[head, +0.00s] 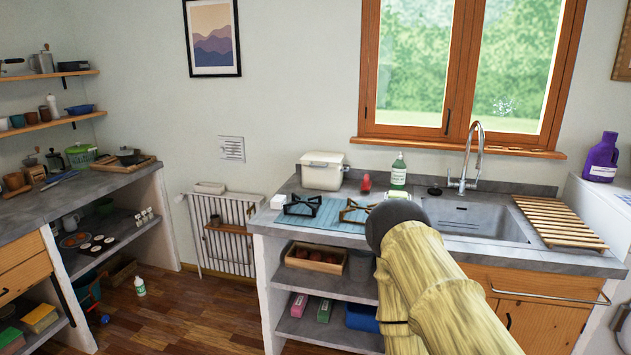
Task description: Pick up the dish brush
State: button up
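I cannot make out a dish brush for certain in the head view. A small red item (366,183) stands on the counter (350,238) left of the green soap bottle (398,170); it is too small to identify. A pale item (398,194) lies just behind the dark rounded end of my arm and is partly hidden. My arm, straw-coloured, rises from the lower right in front of the counter and hides part of it. My gripper's fingers do not show.
A blue mat (325,222) carries two dark-framed stands. A white bin (322,171) is behind it. The sink (475,217) with its tall tap and a wooden slatted rack (560,221) are to the right. Shelves stand at left, with open floor between.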

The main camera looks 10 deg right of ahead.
aim_at(365, 183)
jog(key=u, duration=0.55)
jog(key=i, duration=1.4)
jog(key=z, duration=0.35)
